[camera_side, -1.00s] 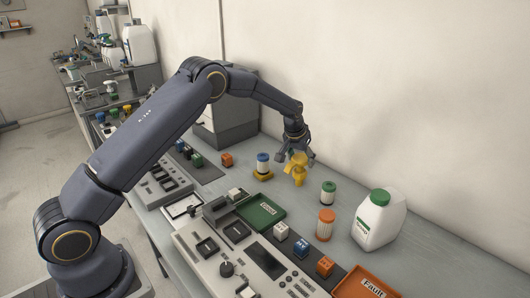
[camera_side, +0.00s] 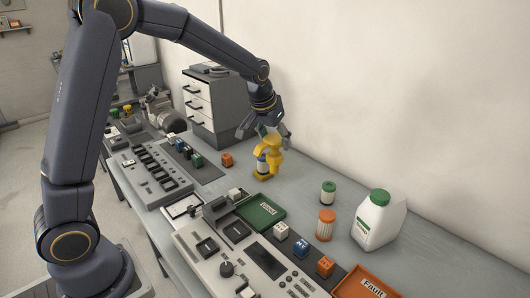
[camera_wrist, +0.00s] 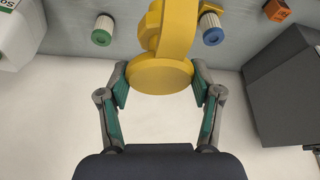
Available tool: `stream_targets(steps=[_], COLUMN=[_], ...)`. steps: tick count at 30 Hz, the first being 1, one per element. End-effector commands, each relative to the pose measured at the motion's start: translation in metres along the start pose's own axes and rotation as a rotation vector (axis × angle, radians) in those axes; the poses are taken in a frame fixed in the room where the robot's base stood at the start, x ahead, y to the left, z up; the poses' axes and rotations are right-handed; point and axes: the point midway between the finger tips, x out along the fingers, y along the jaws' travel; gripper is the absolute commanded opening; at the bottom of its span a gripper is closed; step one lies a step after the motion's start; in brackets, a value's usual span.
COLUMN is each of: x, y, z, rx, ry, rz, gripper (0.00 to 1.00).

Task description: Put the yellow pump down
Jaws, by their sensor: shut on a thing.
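The yellow pump (camera_side: 273,143) hangs in my gripper (camera_side: 267,131) in the side view, above the workbench. In the wrist view the pump (camera_wrist: 163,68) fills the top middle, between the two green-padded fingers of my gripper (camera_wrist: 160,85). My gripper is shut on it. In the wrist view the blue-capped canister (camera_wrist: 212,34) lies just right of the pump.
A green-capped canister (camera_side: 328,193), an orange canister (camera_side: 325,226) and a white jug (camera_side: 378,222) stand on the right. A green tray (camera_side: 262,215) and a control panel (camera_side: 230,255) lie in front. A drawer cabinet (camera_side: 208,105) stands behind left. Bare bench (camera_side: 310,172) lies right of the pump.

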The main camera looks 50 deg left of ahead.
Motion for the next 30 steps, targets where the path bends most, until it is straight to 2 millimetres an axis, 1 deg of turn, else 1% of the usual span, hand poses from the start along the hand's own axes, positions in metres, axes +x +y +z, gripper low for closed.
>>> stream_targets(steps=[1,4,7,8,11,14,15,18,21,24,26,29,30], x=[-0.003,-0.002,-0.004,-0.005,-0.009,-0.018,-0.022,-0.034,-0.045,-0.054,-0.057,-0.053,-0.048], y=[0.000,-0.002,-0.021,-0.030,-0.063,-0.106,-0.125,-0.167,-0.199,-0.220,-0.228,-0.237,-0.239], z=[0.002,0.016,0.026,0.029,0.041,0.058,0.067,0.087,0.105,0.114,0.116,0.114,0.110], rx=[0.012,0.042,0.031,0.022,-0.024,-0.098,-0.133,-0.225,-0.310,-0.368,-0.388,-0.404,-0.406], ry=[0.003,-0.013,-0.021,-0.023,-0.027,-0.029,-0.029,-0.024,-0.018,-0.008,-0.003,-0.002,-0.003], rz=[0.001,0.004,-0.003,-0.007,-0.024,-0.051,-0.064,-0.099,-0.129,-0.153,-0.162,-0.170,-0.170], gripper=[0.10,0.10,0.10,0.10,0.11,0.11,0.11,0.11,0.11,0.11,0.11,0.11,0.11])
